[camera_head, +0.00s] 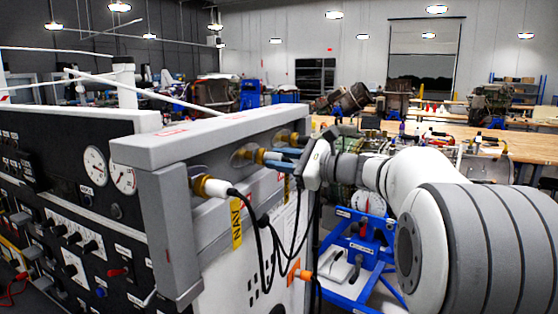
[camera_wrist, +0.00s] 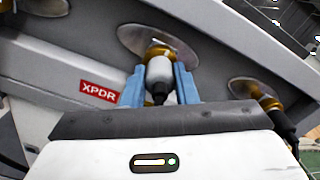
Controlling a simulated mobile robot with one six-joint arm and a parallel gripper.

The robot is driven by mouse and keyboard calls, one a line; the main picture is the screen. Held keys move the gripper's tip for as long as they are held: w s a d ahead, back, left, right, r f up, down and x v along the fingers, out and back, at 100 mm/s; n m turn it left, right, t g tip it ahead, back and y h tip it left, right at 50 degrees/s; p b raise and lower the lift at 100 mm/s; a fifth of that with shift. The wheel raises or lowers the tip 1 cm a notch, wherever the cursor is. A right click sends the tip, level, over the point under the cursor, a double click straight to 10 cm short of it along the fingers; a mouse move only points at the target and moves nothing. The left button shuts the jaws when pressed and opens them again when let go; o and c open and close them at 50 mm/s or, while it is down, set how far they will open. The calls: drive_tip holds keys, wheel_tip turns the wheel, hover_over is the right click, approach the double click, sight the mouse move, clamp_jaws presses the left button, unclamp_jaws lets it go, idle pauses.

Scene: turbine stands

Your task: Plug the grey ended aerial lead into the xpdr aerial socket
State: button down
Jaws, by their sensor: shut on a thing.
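The grey ended aerial lead (camera_wrist: 160,72) is between the two blue fingers of my gripper (camera_wrist: 158,84), which is shut on it. Its grey end meets the brass xpdr aerial socket (camera_wrist: 160,48), on a round metal plate right of the red XPDR label (camera_wrist: 100,91). I cannot tell how deeply it is seated. In the head view my gripper (camera_head: 281,160) reaches from the right to the middle socket (camera_head: 247,154) on the grey panel. The grey end is mostly hidden there by the fingers.
A white-ended lead (camera_head: 212,187) sits at the nearest socket, with a yellow NAV tag (camera_head: 236,223) below. Another brass socket with a black connector shows at right in the wrist view (camera_wrist: 265,95). Black cables (camera_head: 268,240) hang below the panel. A blue stand (camera_head: 357,250) is behind.

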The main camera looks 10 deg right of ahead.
drive_tip(key=shift+a+r, duration=0.1)
drive_tip(key=shift+r, duration=0.15)
drive_tip(key=c, duration=1.6)
unclamp_jaws()
drive_tip(key=o, duration=0.3)
drive_tip(key=shift+w+a+f, duration=0.15)
drive_tip(key=shift+w+a, duration=0.1)
drive_tip(key=shift+a, duration=0.1)
drive_tip(key=shift+o, duration=1.2)
drive_tip(key=shift+s+d, duration=0.1)
drive_tip(key=shift+d, duration=0.15)
drive_tip(key=shift+o, duration=0.3)
drive_tip(key=shift+a+f, duration=0.1)
drive_tip(key=shift+o, duration=0.5)
drive_tip(key=v, duration=0.7)
drive_tip(key=shift+b, duration=0.3)
